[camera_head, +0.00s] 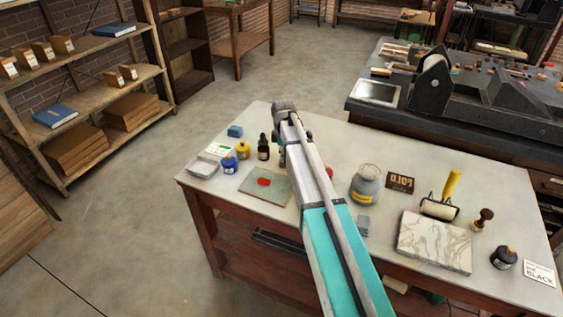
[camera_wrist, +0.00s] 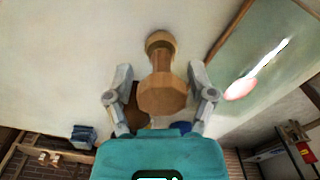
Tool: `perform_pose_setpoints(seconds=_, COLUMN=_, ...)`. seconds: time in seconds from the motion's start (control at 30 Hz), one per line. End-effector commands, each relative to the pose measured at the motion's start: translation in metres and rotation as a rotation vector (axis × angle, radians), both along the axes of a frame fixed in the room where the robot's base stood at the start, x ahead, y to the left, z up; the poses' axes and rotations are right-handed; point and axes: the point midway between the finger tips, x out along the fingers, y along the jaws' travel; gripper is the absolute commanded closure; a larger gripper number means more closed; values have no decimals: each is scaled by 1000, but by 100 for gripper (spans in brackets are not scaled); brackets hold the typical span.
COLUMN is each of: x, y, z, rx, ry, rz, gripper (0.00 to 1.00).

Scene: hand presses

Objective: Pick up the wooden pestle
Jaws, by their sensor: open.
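A wooden pestle (camera_wrist: 161,78), pale brown with a wide faceted end, a narrow neck and a rounded far end, shows in the middle of the wrist view. My gripper (camera_wrist: 161,72) is open, with one finger on each side of the pestle. Gaps show between the fingers and the wood. I cannot tell how deep the pestle is between them. In the head view my arm reaches over the table; the pestle is not visible there and the gripper is largely hidden.
The pale table (camera_head: 330,145) holds a slab with a red blob (camera_head: 264,181), a dark bottle (camera_head: 263,147), blue and yellow jars, a grey jar (camera_head: 366,183), a yellow-handled roller (camera_head: 441,205) and a marble slab (camera_head: 435,242). A dark brown thing (camera_wrist: 136,108) shows beside the pestle.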

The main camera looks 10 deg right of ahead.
Motion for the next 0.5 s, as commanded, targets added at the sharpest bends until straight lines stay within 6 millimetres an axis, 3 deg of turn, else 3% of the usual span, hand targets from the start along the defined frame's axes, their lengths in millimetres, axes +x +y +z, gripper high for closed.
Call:
perform_pose_setpoints(seconds=0.47, x=0, y=0, z=0, rx=0, ry=0, rz=0, gripper=29)
perform_pose_setpoints(seconds=0.5, x=0, y=0, z=0, rx=0, ry=0, rz=0, gripper=33)
